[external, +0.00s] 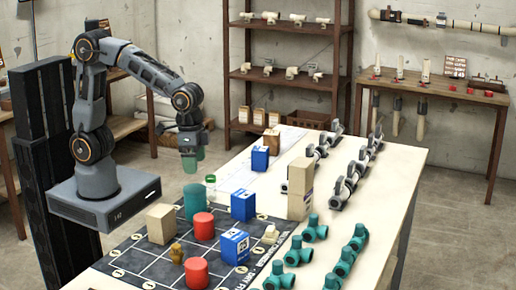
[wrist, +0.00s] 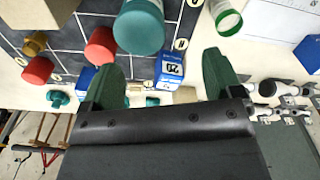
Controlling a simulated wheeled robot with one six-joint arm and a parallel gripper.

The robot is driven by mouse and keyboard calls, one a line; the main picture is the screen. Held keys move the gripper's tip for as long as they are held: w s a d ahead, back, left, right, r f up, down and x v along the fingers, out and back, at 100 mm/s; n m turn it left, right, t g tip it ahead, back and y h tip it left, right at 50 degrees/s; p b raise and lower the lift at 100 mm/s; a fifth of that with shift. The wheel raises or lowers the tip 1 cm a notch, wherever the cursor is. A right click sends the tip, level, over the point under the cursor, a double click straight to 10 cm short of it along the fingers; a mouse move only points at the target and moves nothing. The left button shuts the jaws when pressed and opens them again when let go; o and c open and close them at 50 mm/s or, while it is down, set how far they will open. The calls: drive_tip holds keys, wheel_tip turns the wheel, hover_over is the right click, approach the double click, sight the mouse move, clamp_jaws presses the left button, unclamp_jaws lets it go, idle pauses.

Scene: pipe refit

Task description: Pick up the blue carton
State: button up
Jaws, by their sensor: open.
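Three blue cartons show, and I cannot tell which one the task means. One blue carton with a white label (external: 243,205) stands on the dark gridded mat beside the teal cylinder; in the wrist view it (wrist: 170,68) appears between my fingers, further off. A second blue carton (external: 235,246) is at the mat's near right edge, partly hidden by a finger in the wrist view (wrist: 86,76). A third blue carton (external: 259,159) stands on the pale table farther back, at the wrist view's right edge (wrist: 309,52). My gripper (external: 192,161) is open and empty, above the table's left edge.
On the mat (external: 135,262) stand a teal cylinder (external: 193,202), red cylinders (external: 203,226), a tan box (external: 160,223) and a brass piece (external: 176,252). A green-rimmed jar (external: 210,185) stands behind. A tall tan carton (external: 300,188) and several pipe fittings (external: 314,229) occupy the right side.

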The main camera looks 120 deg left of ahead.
sight(243, 203)
drive_tip(key=w+a+n, duration=0.1)
drive_tip(key=w+n, duration=0.1)
drive_tip(key=w, duration=0.1)
drive_tip(key=w+a+f+n, duration=0.1)
drive_tip(key=w+n, duration=0.1)
drive_tip(key=w, duration=0.2)
drive_tip(key=w+a+f+n+g+b, duration=0.1)
drive_tip(key=w+n, duration=0.1)
drive_tip(key=w, duration=0.2)
drive_tip(key=shift+w+f+n, duration=0.15)
drive_tip(key=shift+f+n, duration=0.1)
drive_tip(key=shift+n, duration=0.15)
drive_tip(key=r+n, duration=0.1)
drive_tip(key=n, duration=0.1)
drive_tip(key=w+r+n, duration=0.2)
drive_tip(key=n, duration=0.1)
drive_tip(key=shift+a+n, duration=0.15)
drive_tip(key=shift+n, duration=0.15)
wheel_tip(243, 203, down, 13)
drive_tip(key=shift+s+a, duration=0.1)
drive_tip(key=c, duration=1)
drive_tip(key=shift+r, duration=0.1)
